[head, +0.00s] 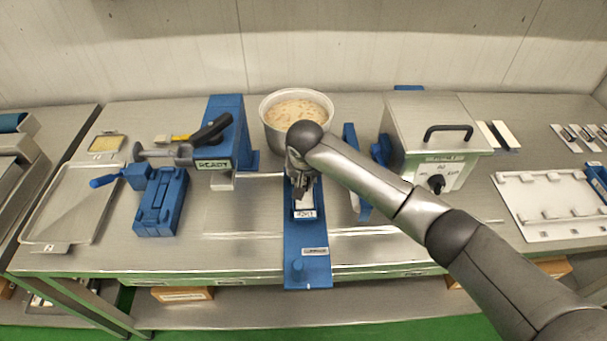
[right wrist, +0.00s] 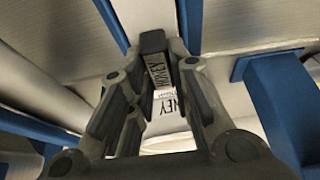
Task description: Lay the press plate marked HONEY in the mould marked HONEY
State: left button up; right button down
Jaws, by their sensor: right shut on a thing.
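My right gripper (head: 302,188) is above the blue mould strip in the middle of the bench, fingers pointing down. In the right wrist view the gripper (right wrist: 166,62) is shut on a dark piece with a white label (right wrist: 158,72), which seems to read HONEY; I take it as the press plate. Below it shows a pale surface with a larger label ending in NEY (right wrist: 178,112). In the head view a small white label (head: 305,214) marks the mould on the blue strip (head: 307,237). My arm and fingers hide most of the plate and mould; contact between them cannot be told.
A pot of nougat (head: 297,107) stands just behind the mould. A blue READY unit (head: 229,130) is to the left, and a steel box with a black handle (head: 437,135) to the right. A white rack (head: 548,207) lies at far right, a steel tray (head: 70,205) at far left.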

jog(key=shift+f, duration=0.1)
dwell(0.3)
jog(key=c, duration=0.9)
grip_release()
jog(key=shift+o, duration=0.2)
notch_tip(320, 180, up, 6)
jog(key=p, duration=0.6)
jog(key=shift+f, duration=0.1)
jog(key=shift+r+p, duration=0.65)
jog(key=shift+r, duration=0.5)
jog(key=shift+s+f, duration=0.1)
jog(key=shift+f, duration=0.05)
